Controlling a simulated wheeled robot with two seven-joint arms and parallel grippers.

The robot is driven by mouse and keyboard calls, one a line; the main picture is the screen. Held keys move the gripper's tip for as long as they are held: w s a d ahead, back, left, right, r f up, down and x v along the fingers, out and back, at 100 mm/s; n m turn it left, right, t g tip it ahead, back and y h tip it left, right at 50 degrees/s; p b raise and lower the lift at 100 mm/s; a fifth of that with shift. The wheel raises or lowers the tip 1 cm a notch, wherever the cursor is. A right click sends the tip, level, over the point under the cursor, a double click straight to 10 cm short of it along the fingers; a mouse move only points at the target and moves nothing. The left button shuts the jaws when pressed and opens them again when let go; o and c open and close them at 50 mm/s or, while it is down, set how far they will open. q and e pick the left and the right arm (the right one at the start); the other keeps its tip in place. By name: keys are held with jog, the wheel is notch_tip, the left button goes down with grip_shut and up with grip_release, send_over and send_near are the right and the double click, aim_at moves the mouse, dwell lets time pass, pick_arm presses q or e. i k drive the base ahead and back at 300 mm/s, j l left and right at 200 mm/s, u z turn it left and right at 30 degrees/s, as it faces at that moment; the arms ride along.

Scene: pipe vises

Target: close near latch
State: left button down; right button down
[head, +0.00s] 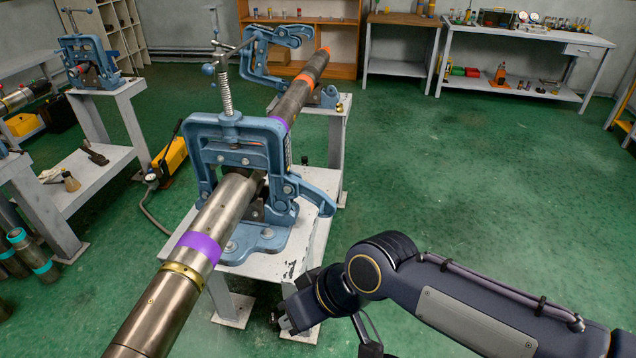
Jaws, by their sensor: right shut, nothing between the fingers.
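The near vise (234,130) is a blue frame with a tall threaded screw, standing upright around a long metal pipe (225,212) with purple bands. Its latch (312,197) is a blue curved lever on the right side, sticking out to the right and down, apart from my gripper. My right gripper (284,322) is low in front of the vise stand, below and slightly left of the latch. It is shut and empty, touching nothing that I can make out; its fingertips are small and partly hidden by the wrist. My left gripper is out of view.
The near vise's white stand (262,262) has a hard edge close to my right wrist. Green floor (460,170) is clear to the right.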

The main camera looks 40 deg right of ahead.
aim_at(327, 207)
jog(key=l+z, duration=0.3)
jog(key=i+l+z, duration=0.25)
jog(key=i+z, duration=0.15)
jog(key=z, duration=0.3)
jog(key=i+z, duration=0.1)
jog(key=z, duration=0.4)
jog(key=i+j+z, duration=0.1)
jog(key=z, duration=0.35)
jog(key=i+j+z, duration=0.15)
jog(key=z, duration=0.35)
jog(key=i+j+z, duration=0.1)
jog(key=z, duration=0.35)
jog(key=k+j, duration=0.05)
